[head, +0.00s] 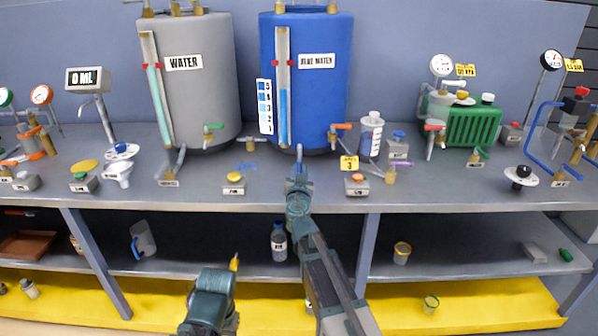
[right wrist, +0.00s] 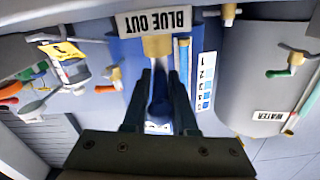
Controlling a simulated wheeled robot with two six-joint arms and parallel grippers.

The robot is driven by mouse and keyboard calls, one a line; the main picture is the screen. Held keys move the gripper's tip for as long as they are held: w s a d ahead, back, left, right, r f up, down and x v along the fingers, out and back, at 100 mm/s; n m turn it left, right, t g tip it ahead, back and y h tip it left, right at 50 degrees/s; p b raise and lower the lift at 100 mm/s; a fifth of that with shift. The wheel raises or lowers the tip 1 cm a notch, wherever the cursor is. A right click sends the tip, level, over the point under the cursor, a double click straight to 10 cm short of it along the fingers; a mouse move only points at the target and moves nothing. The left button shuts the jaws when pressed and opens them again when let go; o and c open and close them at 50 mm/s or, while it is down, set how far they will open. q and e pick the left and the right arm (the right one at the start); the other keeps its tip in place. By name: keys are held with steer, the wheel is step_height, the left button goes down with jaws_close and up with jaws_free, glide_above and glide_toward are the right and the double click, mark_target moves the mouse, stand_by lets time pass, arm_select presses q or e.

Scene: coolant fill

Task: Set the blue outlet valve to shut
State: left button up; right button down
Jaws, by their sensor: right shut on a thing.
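The blue outlet valve shows in the right wrist view as a brass body (right wrist: 158,46) below an upside-down BLUE OUT label (right wrist: 156,20). Its blue lever (right wrist: 160,105) points back between my fingers. My right gripper (right wrist: 160,84) is shut on this lever. In the head view my right gripper (head: 299,178) reaches up to the bench's front under the blue tank (head: 340,95), and a small blue tip (head: 299,152) shows just beyond it. The gripper hides most of the valve there. Part of my left arm shows at the bottom, but its fingers do not show.
A grey WATER tank (head: 205,95) stands left of the blue tank. The bench front (head: 420,198) runs under my right arm.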

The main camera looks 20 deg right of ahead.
steer(key=shift+a, duration=0.1)
stand_by(0.8)
steer(key=shift+w+a+m+g+h, duration=0.2)
steer(key=shift+m+g+h, duration=0.1)
steer(key=shift+m+h, duration=0.35)
steer(key=shift+w+a+m+g+h, duration=0.1)
steer(key=shift+a+m+g+h, duration=0.15)
steer(key=shift+m+h, duration=0.35)
steer(key=shift+w+a+m+g+h, duration=0.15)
steer(key=shift+m+g+h, duration=0.75)
steer(key=shift+h, duration=0.45)
steer(key=shift+w+a+m+g+h, duration=0.1)
steer(key=shift+m+g+h, duration=0.75)
steer(key=shift+h, duration=0.45)
steer(key=shift+s, duration=0.1)
steer(key=c, duration=0.8)
jaws_free()
steer(key=shift+o, duration=0.2)
